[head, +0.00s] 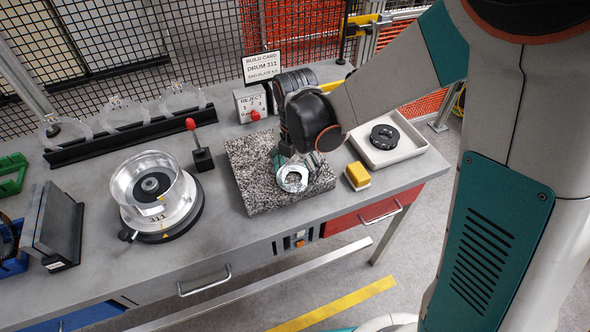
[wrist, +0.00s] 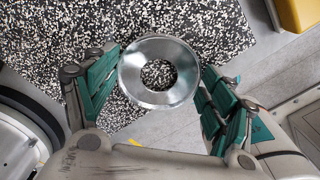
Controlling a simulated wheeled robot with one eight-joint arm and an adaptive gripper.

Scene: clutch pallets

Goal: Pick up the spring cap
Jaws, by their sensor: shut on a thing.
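The spring cap, a shiny metal ring with a round central hole, shows in the wrist view (wrist: 131,73) and in the head view (head: 292,189). My gripper (wrist: 161,67) is shut on it, with teal fingers on its left and right sides. In the head view my gripper (head: 291,165) points down over the speckled granite slab (head: 252,185), near its front edge. The slab's speckle shows through the cap's hole in the wrist view. I cannot tell whether the cap touches the slab or is just above it.
A yellow block (head: 357,176) stands right of the slab. A white tray (head: 405,154) with a dark ring is farther right. A clear drum on a round fixture (head: 165,221), a red-knobbed lever (head: 202,158) and a reject box (head: 252,104) stand around it.

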